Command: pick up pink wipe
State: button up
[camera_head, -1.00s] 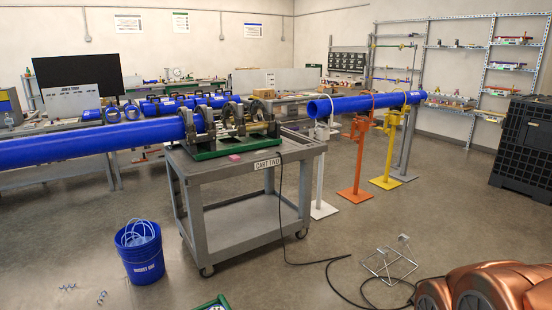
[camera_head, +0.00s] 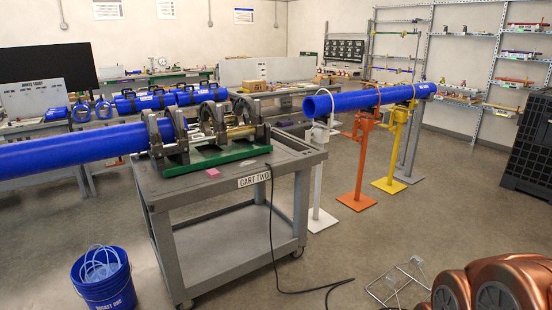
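The pink wipe (camera_head: 213,173) is a small flat pink piece lying on the top shelf of the grey cart (camera_head: 222,191), near its front edge and left of the "CART TWO" label. It sits just in front of the green base (camera_head: 217,160) of the pipe fusion machine, and nothing covers it. My gripper is not in view. Copper-coloured rounded parts at the bottom right look like my own arm, well to the right of the cart.
A long blue pipe (camera_head: 70,148) runs left from the fusion machine. Another blue pipe (camera_head: 365,99) rests on stands right of the cart. A blue bucket (camera_head: 104,282) stands at lower left. A black cable (camera_head: 315,290) and wire stand (camera_head: 398,281) lie on the floor.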

aim_at(212, 174)
jog(key=i, duration=3.7)
jog(key=u, duration=3.7)
